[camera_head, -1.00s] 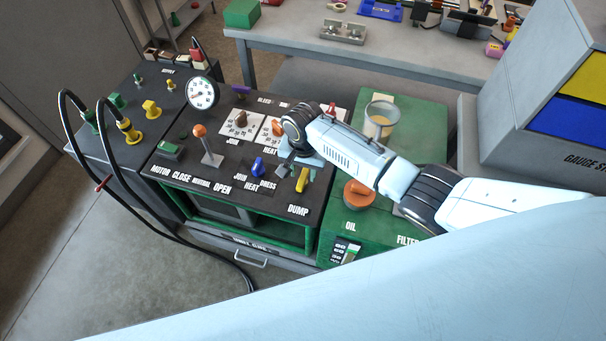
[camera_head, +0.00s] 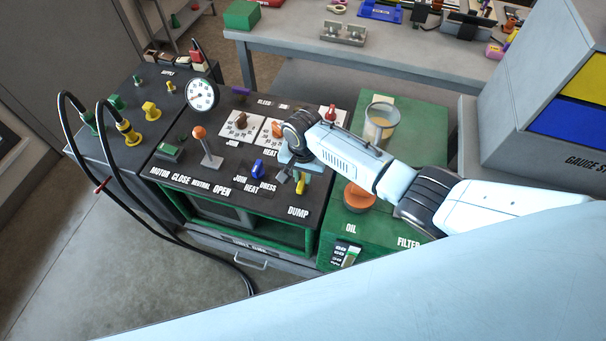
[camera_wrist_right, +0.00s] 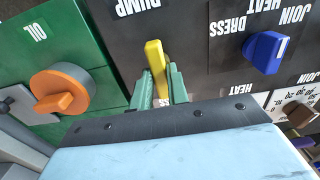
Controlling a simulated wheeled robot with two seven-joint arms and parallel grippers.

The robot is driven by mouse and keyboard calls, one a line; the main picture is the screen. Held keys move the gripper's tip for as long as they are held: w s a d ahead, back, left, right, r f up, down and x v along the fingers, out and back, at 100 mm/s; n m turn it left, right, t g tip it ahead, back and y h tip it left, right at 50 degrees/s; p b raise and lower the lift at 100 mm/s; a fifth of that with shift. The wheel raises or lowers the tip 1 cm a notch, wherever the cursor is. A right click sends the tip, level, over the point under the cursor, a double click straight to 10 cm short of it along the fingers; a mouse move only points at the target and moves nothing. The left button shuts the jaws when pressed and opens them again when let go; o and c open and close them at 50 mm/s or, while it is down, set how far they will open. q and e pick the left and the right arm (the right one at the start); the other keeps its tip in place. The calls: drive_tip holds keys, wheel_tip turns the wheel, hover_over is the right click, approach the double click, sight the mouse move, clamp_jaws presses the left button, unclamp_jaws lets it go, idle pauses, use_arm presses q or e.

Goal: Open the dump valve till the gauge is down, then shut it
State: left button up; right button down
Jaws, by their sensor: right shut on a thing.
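The dump valve's yellow handle (camera_head: 300,188) stands on the black panel above the DUMP label. In the right wrist view the handle (camera_wrist_right: 154,57) sits between the green fingers of my right gripper (camera_wrist_right: 162,82). The fingers are closed on it, and its upper end sticks out past them. In the head view the right gripper (camera_head: 297,173) partly covers the handle. The round white gauge (camera_head: 202,94) stands at the back of the panel; its needle is too small to read surely. My left gripper is out of view.
A blue knob (camera_head: 258,169) and a lever with an orange ball (camera_head: 199,132) stand left of the gripper. An orange oil knob (camera_head: 359,196) is on the green cabinet to the right. Black hoses (camera_head: 150,215) hang at the left.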

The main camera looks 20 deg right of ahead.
drive_tip(key=shift+n, duration=0.3)
drive_tip(key=n+p, duration=0.2)
drive_tip(key=shift+n, duration=0.4)
drive_tip(key=n+p, duration=0.1)
drive_tip(key=n, duration=0.3)
drive_tip(key=shift+s, duration=0.1)
drive_tip(key=n+p, duration=0.1)
drive_tip(key=n, duration=0.4)
drive_tip(key=shift+n, duration=2.7)
drive_tip(key=c, duration=1.4)
unclamp_jaws()
drive_tip(key=shift+o, duration=0.2)
